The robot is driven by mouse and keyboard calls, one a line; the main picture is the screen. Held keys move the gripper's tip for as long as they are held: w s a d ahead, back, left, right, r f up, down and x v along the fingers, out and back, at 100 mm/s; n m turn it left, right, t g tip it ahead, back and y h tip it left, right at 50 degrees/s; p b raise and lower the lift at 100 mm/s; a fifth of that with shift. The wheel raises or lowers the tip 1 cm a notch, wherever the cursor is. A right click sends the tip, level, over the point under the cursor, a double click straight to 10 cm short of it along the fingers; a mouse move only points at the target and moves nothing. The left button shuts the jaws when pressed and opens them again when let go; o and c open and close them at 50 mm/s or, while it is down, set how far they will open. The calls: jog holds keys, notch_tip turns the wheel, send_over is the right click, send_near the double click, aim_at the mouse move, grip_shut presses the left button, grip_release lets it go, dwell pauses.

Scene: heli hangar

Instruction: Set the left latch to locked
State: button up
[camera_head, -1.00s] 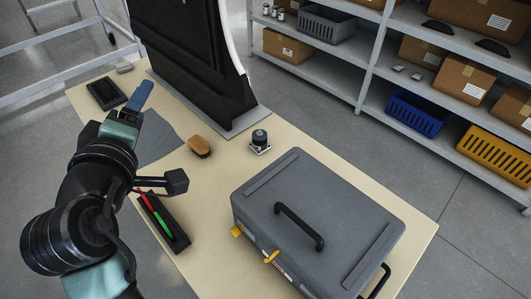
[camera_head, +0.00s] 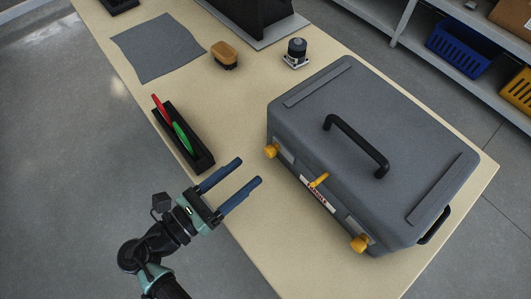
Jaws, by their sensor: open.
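A grey case (camera_head: 350,130) with a black top handle stands shut on the beige table. Its front face carries two yellow latches, the left latch (camera_head: 271,151) near the left corner and the right latch (camera_head: 360,243) near the right corner. A yellow lever (camera_head: 318,181) sits between them above a white label. I cannot tell from this view how the left latch is set. My gripper (camera_head: 251,172) is open and empty, its two blue fingers pointing toward the case from the lower left, apart from the left latch.
A black tray (camera_head: 200,160) with a red and a green pen lies left of my fingers. A brush (camera_head: 225,54), a grey cloth (camera_head: 158,47) and a small black-topped device (camera_head: 296,52) lie farther back. Shelves with bins stand at the upper right.

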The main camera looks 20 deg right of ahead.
aim_at(267, 154)
jog(key=x, duration=0.6)
jog(key=shift+w+d+b, duration=0.25)
jog(key=shift+d+b, duration=0.05)
jog(key=shift+d, duration=0.05)
grip_shut()
dwell(1.1)
